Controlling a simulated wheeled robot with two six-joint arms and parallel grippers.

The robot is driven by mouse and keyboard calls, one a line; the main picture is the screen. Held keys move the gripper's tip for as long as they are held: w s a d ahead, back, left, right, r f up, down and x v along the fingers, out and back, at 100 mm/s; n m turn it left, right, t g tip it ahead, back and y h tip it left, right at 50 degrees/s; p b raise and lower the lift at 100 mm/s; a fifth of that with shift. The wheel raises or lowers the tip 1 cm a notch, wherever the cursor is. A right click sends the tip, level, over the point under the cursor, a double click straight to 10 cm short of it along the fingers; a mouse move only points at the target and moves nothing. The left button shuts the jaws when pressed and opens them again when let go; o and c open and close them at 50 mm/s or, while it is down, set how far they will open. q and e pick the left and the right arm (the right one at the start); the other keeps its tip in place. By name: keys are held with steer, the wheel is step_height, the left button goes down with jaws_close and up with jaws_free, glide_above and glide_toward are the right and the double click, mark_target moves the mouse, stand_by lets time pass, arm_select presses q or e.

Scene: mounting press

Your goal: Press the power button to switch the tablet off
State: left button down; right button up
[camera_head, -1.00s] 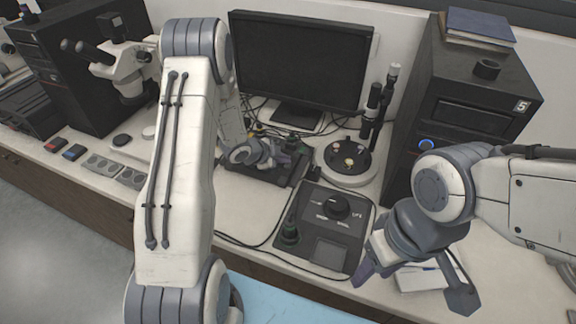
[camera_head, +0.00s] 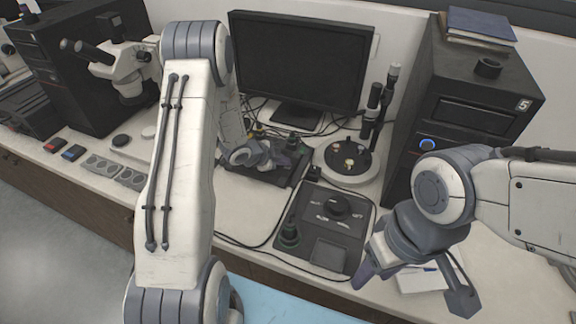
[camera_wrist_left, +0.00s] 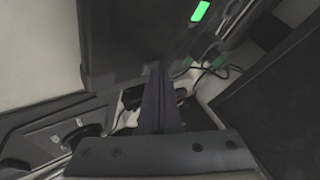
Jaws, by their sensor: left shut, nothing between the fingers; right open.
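I cannot make out for sure a tablet or its power button. My left gripper (camera_head: 292,152) is over a dark device (camera_head: 240,174) in front of the monitor (camera_head: 300,62), with its tips hard to make out. In the left wrist view its fingers (camera_wrist_left: 158,108) are shut together and empty, close beside a dark panel (camera_wrist_left: 125,45). A bright green light (camera_wrist_left: 200,11) shows near that panel's upper right edge. Contact between the fingertips and the panel cannot be told. My right gripper (camera_head: 412,288) is open and empty at the front right of the bench.
A dark control unit (camera_head: 328,254) with a knob and a joystick stands between the grippers. A round-based instrument (camera_head: 347,165) stands behind it. A black tower (camera_head: 470,105) is on the right, a microscope (camera_head: 128,72) on the left. Cables run behind the dark device.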

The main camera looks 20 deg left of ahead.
mark_target(285, 167)
arm_select(q)
steer(key=shift+r+p, duration=0.65)
steer(key=shift+r, duration=0.15)
step_height(285, 167, up, 5)
steer(key=p, duration=0.4)
stand_by(0.8)
